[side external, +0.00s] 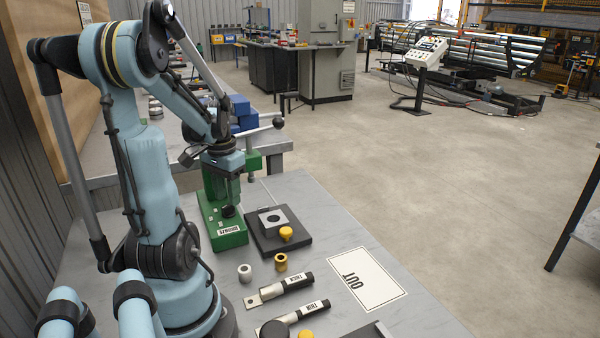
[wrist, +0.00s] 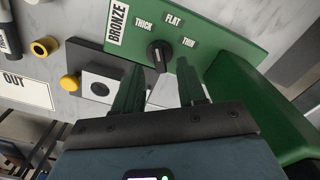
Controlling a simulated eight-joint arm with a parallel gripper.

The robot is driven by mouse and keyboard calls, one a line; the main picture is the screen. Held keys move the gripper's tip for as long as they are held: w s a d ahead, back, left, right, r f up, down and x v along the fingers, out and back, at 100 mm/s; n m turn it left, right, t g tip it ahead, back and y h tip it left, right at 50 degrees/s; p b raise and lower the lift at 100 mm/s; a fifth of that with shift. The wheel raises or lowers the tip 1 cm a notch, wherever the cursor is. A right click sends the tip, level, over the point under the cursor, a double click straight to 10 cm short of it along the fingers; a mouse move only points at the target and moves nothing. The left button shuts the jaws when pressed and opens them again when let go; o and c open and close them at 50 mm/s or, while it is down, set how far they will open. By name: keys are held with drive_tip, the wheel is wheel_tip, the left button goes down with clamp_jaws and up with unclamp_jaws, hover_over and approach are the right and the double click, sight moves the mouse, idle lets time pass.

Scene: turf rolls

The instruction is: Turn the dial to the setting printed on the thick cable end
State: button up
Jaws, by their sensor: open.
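The black dial (wrist: 159,55) is on the green base (wrist: 235,35), with labels THICK (wrist: 143,22), FLAT (wrist: 174,19) and THIN (wrist: 190,42) around it. A pale mark shows on the dial, but I cannot tell which label it points to. In the side view the dial (side external: 228,211) sits just below my gripper (side external: 229,198). In the wrist view my gripper (wrist: 160,66) is open, its green fingers apart with the dial just beyond and between their tips. A cable end labelled THICK (side external: 280,289) lies on the table; another, labelled THIN (side external: 290,319), lies nearer the camera.
A black block (side external: 262,238) with a steel plate and yellow knob (side external: 286,234) stands beside the base. A silver ring (side external: 245,273) and a brass ring (side external: 281,262) stand near the cable ends. A white OUT sheet (side external: 372,270) lies at the right. A green machine body (wrist: 245,95) rises close to my gripper.

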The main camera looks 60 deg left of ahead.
sight(228, 209)
drive_tip(key=shift+f, duration=1.4)
clamp_jaws()
